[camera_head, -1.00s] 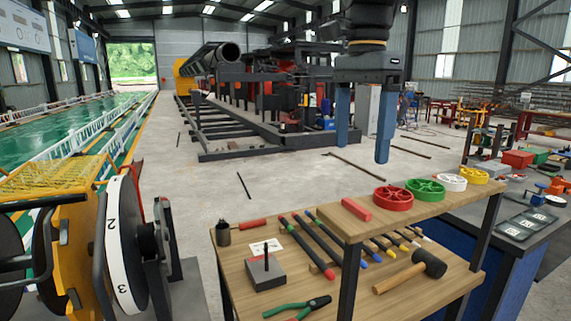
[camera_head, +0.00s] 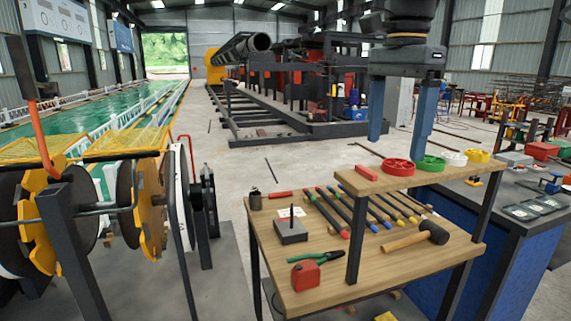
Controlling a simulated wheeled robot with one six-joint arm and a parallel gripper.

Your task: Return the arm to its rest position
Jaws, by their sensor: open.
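My gripper (camera_head: 398,132) hangs down from the top right of the view, its two blue fingers wide apart with nothing between them. The fingertips show in front of and above the raised shelf (camera_head: 345,184) of the wooden workbench. On that shelf are a red block (camera_head: 366,172) and red (camera_head: 398,166), green (camera_head: 431,163), white (camera_head: 452,158) and yellow (camera_head: 477,156) wheels. The fingers look apart from these things, though the exact gap cannot be told. The rest of my arm runs out of the top of the view.
Large reels (camera_head: 130,205) stand at left. A blue-sided table (camera_head: 440,240) is at right. Bare concrete floor lies beyond the bench.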

